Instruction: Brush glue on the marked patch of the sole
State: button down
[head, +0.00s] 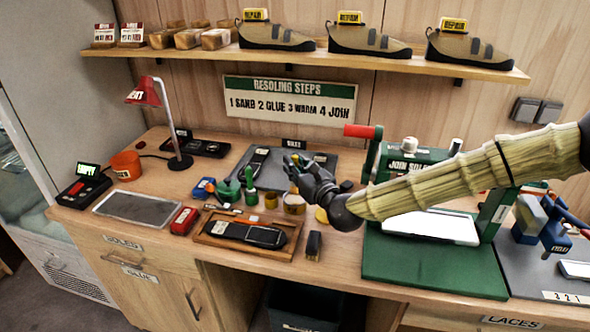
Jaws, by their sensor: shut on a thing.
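A black sole (248,233) lies in a shallow wooden tray (209,241) at the front middle of the bench. A marked patch on it is too small to make out. My gripper (295,168) is above the bench, behind and right of the sole and apart from it. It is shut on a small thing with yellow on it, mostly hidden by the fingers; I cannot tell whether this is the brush. A green pot (229,191) stands behind the tray, with an upright green-handled thing (250,180) beside it. A second dark sole (256,160) lies on the grey mat behind.
A dark block (313,244) stands right of the tray. A green press (405,165) and its green base (430,262) fill the right. A red lamp (145,92) stands at left.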

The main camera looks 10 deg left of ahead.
aim_at(295, 156)
jog(key=shift+r+p, duration=0.55)
jog(key=shift+r, duration=1.45)
